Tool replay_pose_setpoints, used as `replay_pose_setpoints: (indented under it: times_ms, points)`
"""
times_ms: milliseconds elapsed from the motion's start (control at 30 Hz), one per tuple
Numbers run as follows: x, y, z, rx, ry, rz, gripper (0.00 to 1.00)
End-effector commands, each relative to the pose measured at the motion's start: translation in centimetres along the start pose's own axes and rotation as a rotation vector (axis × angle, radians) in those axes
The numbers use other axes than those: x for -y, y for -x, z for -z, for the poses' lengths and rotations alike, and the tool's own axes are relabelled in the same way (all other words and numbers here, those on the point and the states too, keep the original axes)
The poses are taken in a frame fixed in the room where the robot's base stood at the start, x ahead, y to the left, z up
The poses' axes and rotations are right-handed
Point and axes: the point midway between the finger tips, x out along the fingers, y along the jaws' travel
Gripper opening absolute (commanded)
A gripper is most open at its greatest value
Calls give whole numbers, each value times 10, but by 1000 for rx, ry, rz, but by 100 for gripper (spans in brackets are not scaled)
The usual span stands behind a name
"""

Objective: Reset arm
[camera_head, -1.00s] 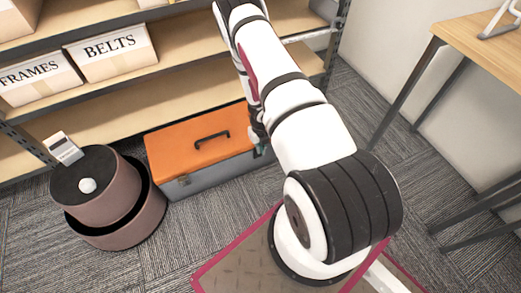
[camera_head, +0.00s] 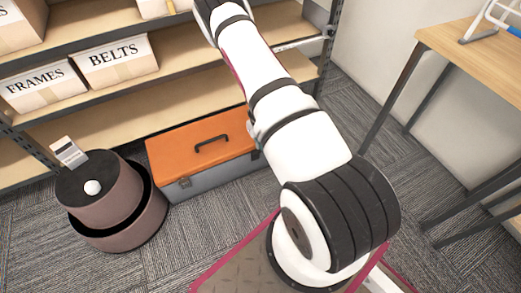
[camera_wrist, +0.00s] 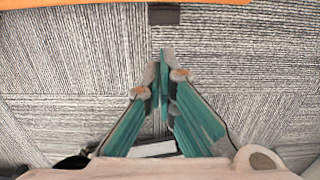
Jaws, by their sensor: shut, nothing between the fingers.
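My arm stretches from my base at the lower middle of the head view up toward the shelf, and its far end runs out of the top of that view. My gripper (camera_wrist: 163,72) shows in the wrist view with its teal fingers drawn together and nothing between them. It hangs over grey carpet tile (camera_wrist: 240,75). An orange edge, likely the toolbox lid, lies along the top of the wrist view. The gripper itself is out of sight in the head view.
An orange-lidded toolbox (camera_head: 203,139) stands on the carpet beside my arm. A round brown two-tier object (camera_head: 100,190) stands left of it. Shelving holds boxes marked FRAMES (camera_head: 43,87) and BELTS (camera_head: 118,60). A wooden table (camera_head: 460,42) stands at right.

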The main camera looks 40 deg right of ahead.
Motion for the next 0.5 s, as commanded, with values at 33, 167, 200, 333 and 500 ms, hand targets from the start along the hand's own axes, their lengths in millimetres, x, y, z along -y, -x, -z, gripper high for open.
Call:
replay_pose_setpoints:
  times_ms: [33, 167, 200, 333, 500]
  points:
    - [-1, 9, -3, 0, 3, 0, 0]
    - [-1, 21, -7, 0, 2, -1, 0]
    - [-1, 23, -8, 0, 2, -1, 0]
    - [0, 26, -9, -1, -1, 0, 0]
    - [-1, 26, -10, 0, 1, -1, 0]
